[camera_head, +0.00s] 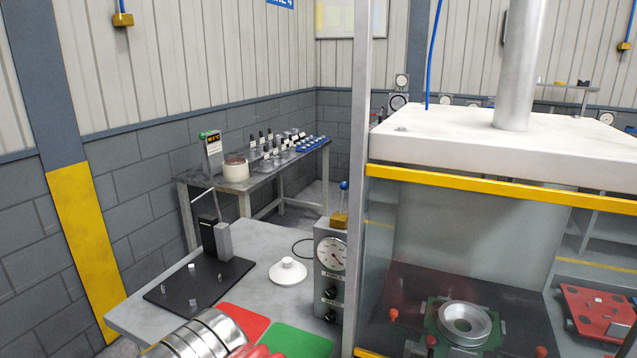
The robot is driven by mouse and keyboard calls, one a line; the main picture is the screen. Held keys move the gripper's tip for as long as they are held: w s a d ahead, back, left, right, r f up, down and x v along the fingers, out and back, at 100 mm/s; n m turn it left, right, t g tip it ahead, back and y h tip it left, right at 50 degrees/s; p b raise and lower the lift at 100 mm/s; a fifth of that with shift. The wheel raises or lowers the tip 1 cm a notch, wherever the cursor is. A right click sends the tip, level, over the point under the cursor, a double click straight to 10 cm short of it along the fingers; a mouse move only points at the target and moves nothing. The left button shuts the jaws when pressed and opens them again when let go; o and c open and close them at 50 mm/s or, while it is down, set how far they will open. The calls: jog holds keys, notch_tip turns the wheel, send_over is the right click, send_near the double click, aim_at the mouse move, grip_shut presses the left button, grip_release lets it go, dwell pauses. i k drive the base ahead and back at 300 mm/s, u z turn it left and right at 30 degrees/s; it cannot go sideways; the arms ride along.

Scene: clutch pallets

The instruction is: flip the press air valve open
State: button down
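What looks like the press air valve (339,220) is a small brass-yellow body on top of a grey control box (328,262). A short lever with a blue ball (344,185) stands about upright on it. The box has a round dial gauge (331,254) and black knobs on its front, and stands just left of the press frame (358,200). The press (480,142) has a white top plate and a thick vertical ram. My gripper is not in view, so its state and distance from the valve do not show.
A grey bench (258,240) left of the box carries a black plate with a stand (185,285), a white knobbed disc (288,271), and red and green mats (290,341). Banded silver cylinders (200,338) fill the near edge. A yellow bar (480,188) crosses the press front.

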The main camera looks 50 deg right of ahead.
aim_at(344, 186)
jog(key=i, duration=0.85)
jog(key=z, duration=0.05)
